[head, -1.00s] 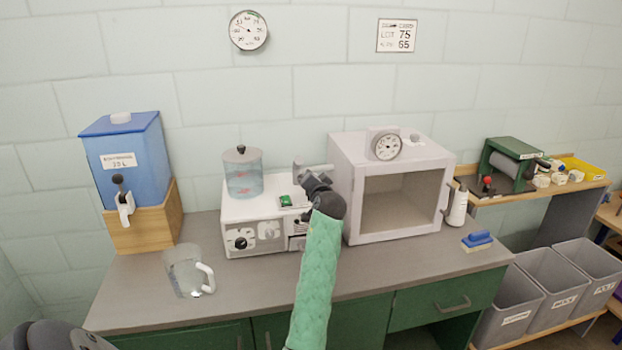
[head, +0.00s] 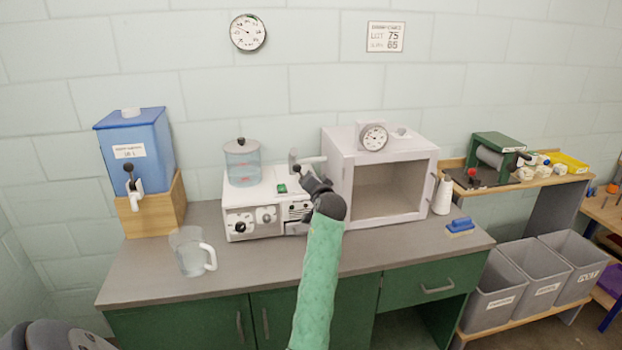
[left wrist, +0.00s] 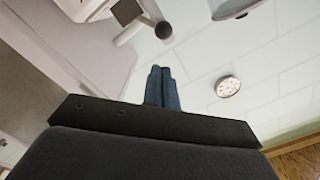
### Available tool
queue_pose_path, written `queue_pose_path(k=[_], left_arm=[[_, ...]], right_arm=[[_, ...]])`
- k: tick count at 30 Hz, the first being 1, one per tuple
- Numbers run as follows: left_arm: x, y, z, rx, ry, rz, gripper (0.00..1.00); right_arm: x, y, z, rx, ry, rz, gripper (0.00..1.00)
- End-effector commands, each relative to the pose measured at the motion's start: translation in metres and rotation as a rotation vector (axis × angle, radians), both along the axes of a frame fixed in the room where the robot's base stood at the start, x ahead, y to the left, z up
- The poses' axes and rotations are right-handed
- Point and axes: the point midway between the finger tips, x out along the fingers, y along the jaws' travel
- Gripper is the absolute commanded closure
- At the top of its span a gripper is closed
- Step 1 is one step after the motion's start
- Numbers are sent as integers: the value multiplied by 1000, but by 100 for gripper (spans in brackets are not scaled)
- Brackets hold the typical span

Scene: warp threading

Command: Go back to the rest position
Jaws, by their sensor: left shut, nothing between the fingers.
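My left arm in a green sleeve rises from the bottom middle of the head view. Its dark left gripper (head: 303,180) is over the right part of the white machine (head: 262,215), close to a pale lever (head: 310,160). In the left wrist view the two blue-grey fingers (left wrist: 162,88) are together with nothing between them. A pale bar with a dark ball knob (left wrist: 163,30) shows just beyond the fingertips, apart from them in the picture. The arm and gripper hide part of the machine's right side. My right gripper is not in view.
A glass jug (head: 188,252) and a blue dispenser (head: 135,160) stand left on the grey counter (head: 150,280). A pale oven-like box (head: 345,150) with an open front is close right of the gripper. A blue brush (head: 460,226) lies farther right. The front counter is mostly clear.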

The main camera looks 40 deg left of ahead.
Motion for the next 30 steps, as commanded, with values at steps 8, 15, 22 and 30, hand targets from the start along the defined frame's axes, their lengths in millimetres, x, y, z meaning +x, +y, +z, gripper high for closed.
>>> queue_pose_path(k=[8, 15, 22, 30], left_arm=[[0, 0, 0, 0, 0, 0, 100], [0, 0, 0, 1, 0, -1, 100], [-2, -2, -4, -5, 3, -4, 100], [-37, -38, -67, -114, 60, -67, 100]], right_arm=[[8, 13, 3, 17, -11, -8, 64], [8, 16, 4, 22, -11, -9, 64], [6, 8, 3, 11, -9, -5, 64], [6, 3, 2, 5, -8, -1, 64]])
